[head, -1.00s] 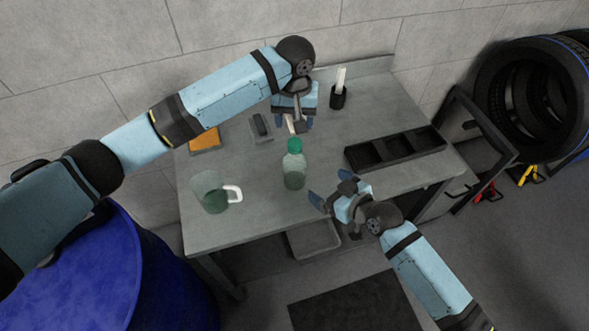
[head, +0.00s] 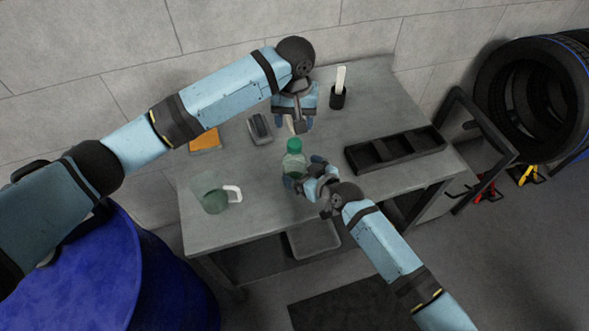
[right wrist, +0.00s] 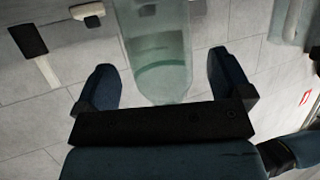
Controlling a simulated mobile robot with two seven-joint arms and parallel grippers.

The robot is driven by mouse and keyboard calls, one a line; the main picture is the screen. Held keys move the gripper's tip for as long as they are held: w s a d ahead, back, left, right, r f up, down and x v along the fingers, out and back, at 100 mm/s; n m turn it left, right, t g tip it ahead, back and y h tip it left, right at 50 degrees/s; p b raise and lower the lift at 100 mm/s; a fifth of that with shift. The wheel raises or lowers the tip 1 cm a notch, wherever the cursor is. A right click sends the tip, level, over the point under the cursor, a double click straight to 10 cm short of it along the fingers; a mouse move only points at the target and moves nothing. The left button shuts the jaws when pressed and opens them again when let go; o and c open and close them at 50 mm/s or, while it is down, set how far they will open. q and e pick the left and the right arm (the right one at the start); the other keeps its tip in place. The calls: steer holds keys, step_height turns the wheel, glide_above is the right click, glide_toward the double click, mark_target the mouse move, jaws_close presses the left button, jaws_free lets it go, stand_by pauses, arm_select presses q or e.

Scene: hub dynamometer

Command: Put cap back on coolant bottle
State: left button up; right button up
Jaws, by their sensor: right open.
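My right gripper (head: 304,171) is open at the bottle's lower right side. In the right wrist view, the bottle (right wrist: 158,50) lies between the spread fingers (right wrist: 160,78), with gaps at both sides.
A clear jug with a white handle (head: 232,194) stands at the left front. An orange sponge-like block (head: 205,140) and a grey object (head: 260,128) lie behind. A black divided tray (head: 396,150) is at right, a black cup (head: 338,99) at the back.

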mark_target(302, 172)
steer(key=shift+x, duration=1.55)
steer(key=c, duration=1.7)
jaws_close()
arm_select(q)
steer(key=n, duration=0.4)
arm_select(e)
steer(key=shift+d, duration=0.1)
arm_select(q)
steer(key=n, duration=0.5)
